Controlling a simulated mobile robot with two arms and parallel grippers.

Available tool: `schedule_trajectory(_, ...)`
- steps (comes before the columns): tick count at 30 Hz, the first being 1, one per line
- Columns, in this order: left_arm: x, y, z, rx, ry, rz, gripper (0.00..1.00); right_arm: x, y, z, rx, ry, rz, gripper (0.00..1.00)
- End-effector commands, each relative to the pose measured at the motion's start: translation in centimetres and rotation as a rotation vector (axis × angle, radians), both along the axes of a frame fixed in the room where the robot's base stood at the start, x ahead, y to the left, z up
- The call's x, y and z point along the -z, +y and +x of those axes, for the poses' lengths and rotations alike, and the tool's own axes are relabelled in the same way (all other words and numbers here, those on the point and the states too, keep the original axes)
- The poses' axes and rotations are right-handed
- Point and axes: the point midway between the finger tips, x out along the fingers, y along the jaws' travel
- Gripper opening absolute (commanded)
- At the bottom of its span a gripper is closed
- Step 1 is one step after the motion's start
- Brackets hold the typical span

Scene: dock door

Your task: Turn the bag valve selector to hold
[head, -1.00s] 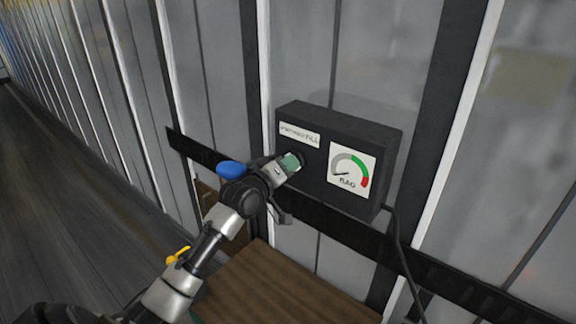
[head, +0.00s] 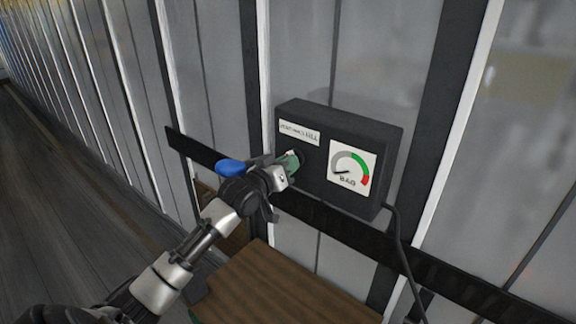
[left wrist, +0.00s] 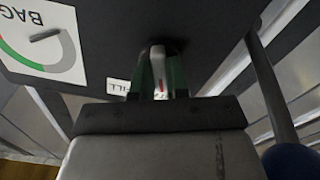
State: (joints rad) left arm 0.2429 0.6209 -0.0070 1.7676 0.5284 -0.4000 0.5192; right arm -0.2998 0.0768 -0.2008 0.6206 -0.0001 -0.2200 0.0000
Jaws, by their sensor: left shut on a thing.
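The bag valve box (head: 315,180) is a black case on the wall, with a white label strip (head: 299,132) and a round BAG gauge (head: 351,169). My left gripper (head: 291,162) is at the left part of its front face, below the label. In the left wrist view its green fingers (left wrist: 161,78) are shut on the selector (left wrist: 158,62), a light grey lever with a red mark. The word FILL (left wrist: 119,87) shows beside the fingers. In the head view the fingers hide the selector. My right gripper is not in view.
A brown wooden surface (head: 285,290) lies below the box. A black rail (head: 345,232) crosses the ribbed grey wall behind it. A black cable (head: 397,250) hangs from the box's right side. Open floor (head: 60,220) lies at the left.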

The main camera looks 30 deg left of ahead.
Motion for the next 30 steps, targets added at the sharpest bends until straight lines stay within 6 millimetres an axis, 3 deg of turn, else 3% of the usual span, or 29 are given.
schedule_trajectory(15, -0.04, 0.04, 0.0, 0.0, -0.026, 0.338, 0.0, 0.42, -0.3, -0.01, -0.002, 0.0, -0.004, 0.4)
schedule_trajectory(30, -0.05, 0.0, 0.0, 0.0, -0.032, 0.398, 0.0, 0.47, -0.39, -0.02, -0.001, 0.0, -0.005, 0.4)
